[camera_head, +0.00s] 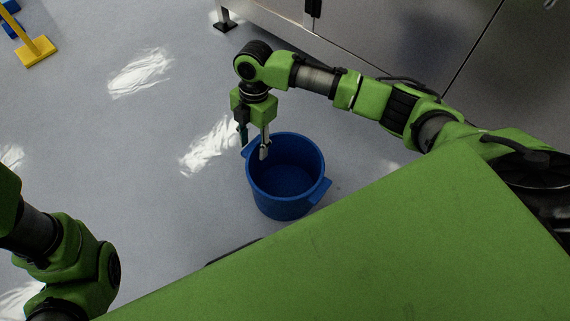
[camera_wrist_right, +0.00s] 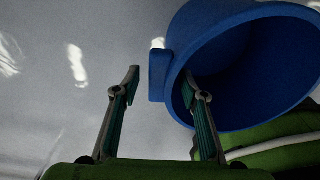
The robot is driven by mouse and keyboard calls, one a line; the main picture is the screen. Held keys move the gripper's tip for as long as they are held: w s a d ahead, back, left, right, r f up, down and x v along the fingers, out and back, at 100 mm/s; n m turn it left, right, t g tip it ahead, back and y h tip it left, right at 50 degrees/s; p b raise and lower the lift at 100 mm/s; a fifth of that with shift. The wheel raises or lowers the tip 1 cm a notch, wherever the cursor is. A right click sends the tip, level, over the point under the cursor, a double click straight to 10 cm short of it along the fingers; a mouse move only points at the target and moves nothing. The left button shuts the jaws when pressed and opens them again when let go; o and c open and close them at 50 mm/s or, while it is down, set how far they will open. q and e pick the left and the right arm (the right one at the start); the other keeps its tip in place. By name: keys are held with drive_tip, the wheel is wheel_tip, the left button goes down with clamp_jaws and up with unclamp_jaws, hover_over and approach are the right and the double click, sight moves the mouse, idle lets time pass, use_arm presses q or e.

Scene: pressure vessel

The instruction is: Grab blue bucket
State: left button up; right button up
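The blue bucket (camera_head: 284,199) stands upright on the floor in the head view, with side handles and an empty inside. My right gripper (camera_head: 254,150) reaches down at its upper left rim, by the left handle. In the right wrist view the bucket (camera_wrist_right: 240,62) fills the upper right. There my right gripper (camera_wrist_right: 160,82) is open, its fingers apart. One finger overlaps the bucket opening and the other is outside, left of the handle (camera_wrist_right: 159,75). I cannot tell whether either finger touches the bucket. My left arm shows at the lower left of the head view, but its gripper is out of view.
A metal cabinet (camera_head: 400,40) stands along the top right. A yellow stand (camera_head: 36,50) is at the far upper left. My green body covers the lower right, close to the bucket. The grey floor (camera_head: 150,150) left of the bucket is clear, with bright light patches.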

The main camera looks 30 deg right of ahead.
drive_tip(key=shift+c, duration=0.5)
clamp_jaws()
drive_tip(key=shift+r, duration=0.1)
